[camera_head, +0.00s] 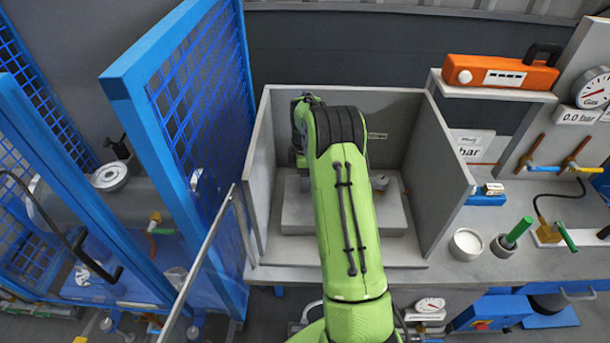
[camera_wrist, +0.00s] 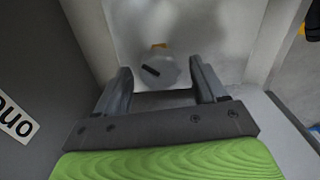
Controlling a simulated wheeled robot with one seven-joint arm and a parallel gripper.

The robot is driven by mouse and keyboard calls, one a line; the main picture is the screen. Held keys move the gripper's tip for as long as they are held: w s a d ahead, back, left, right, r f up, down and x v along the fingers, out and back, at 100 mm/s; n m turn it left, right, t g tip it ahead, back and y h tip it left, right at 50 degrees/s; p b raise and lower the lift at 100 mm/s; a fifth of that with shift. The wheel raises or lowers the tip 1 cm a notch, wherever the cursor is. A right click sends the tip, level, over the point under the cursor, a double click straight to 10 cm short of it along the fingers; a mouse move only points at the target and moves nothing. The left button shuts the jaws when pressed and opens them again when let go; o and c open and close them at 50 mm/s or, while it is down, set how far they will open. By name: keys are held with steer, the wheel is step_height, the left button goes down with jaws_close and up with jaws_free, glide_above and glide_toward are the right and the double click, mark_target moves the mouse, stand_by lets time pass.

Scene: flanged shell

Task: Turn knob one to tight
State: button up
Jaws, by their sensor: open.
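In the wrist view a round pale grey knob (camera_wrist: 172,75) shows between and beyond my fingertips. A short black bar on its face slants down to the right, and a small yellow-orange mark (camera_wrist: 159,45) lies at its top edge. My gripper (camera_wrist: 160,68) is open, one finger to each side of the knob. I cannot tell whether the fingers reach around it, and I see no contact. A white label (camera_wrist: 14,118) with dark letters, partly cut off, is at the left. In the head view my green arm hides the gripper and this knob.
The grey open-fronted booth (camera_head: 456,190) has walls on both sides and at the back. A grey block (camera_head: 391,220) sits inside, with a small grey round part (camera_head: 380,182) on it. A blue mesh gate (camera_head: 200,110) stands close on the left.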

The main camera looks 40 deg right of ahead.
steer(key=c, duration=1.1)
steer(key=shift+o, duration=0.2)
steer(key=shift+r+m, duration=0.1)
steer(key=shift+m, duration=0.3)
steer(key=m, duration=0.8)
steer(key=shift+d+m, duration=0.1)
steer(key=shift+m, duration=0.3)
steer(key=shift+w+m, duration=0.1)
steer(key=shift+m, duration=0.2)
steer(key=o, duration=1.1)
steer(key=shift+c, duration=0.2)
